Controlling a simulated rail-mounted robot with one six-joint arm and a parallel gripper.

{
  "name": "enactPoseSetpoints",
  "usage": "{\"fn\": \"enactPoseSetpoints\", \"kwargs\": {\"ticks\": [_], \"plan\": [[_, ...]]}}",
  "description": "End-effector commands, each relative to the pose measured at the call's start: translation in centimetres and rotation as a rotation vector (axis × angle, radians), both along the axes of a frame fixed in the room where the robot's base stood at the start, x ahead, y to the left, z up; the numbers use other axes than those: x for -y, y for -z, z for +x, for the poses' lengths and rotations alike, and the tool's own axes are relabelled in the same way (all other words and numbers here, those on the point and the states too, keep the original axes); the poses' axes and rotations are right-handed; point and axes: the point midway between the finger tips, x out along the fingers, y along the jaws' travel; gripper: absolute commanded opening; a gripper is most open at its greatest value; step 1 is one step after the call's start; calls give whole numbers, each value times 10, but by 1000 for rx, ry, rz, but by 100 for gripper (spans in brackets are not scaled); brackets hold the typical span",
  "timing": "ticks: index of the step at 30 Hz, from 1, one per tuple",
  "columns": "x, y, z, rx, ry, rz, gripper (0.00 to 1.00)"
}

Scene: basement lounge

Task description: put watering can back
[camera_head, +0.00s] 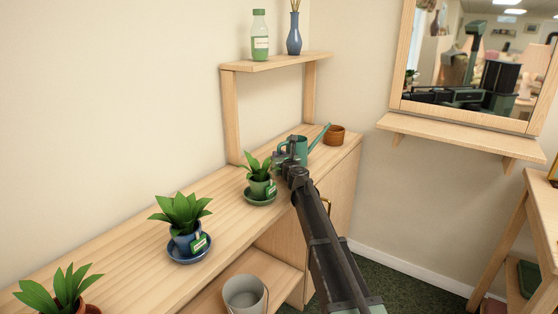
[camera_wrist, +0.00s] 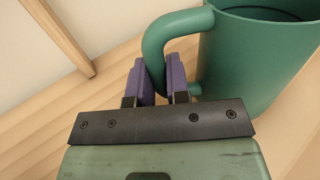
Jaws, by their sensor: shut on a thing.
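The green watering can (camera_head: 298,146) is at the far end of the wooden counter, with its spout pointing right; its body fills the right side of the wrist view (camera_wrist: 262,62). My gripper (camera_head: 281,157) reaches it from the front. In the wrist view my gripper's purple fingers (camera_wrist: 162,80) are closed on the can's curved handle, one on each side. The can looks upright at the counter surface; I cannot tell whether its base touches the wood, as my gripper and a plant partly hide it.
Potted plants stand along the counter: one in a green pot (camera_head: 259,186) just left of my gripper, one in a blue pot (camera_head: 187,240), one at the front left. A brown pot (camera_head: 334,135) stands beside the spout. A raised shelf (camera_head: 277,63) holds a bottle and vase.

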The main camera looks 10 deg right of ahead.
Motion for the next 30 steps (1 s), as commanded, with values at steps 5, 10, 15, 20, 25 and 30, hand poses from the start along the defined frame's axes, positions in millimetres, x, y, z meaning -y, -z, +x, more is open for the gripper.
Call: {"fn": "enactPoseSetpoints", "kwargs": {"ticks": [5,10,15,20,25,30], "plan": [[0,2,0,0,0,0,31],[0,2,0,0,0,0,42],[0,1,0,0,0,0,42],[3,-1,-13,0,1,0,42],[11,-1,-53,0,1,0,42],[21,-1,-98,0,1,0,42]]}}
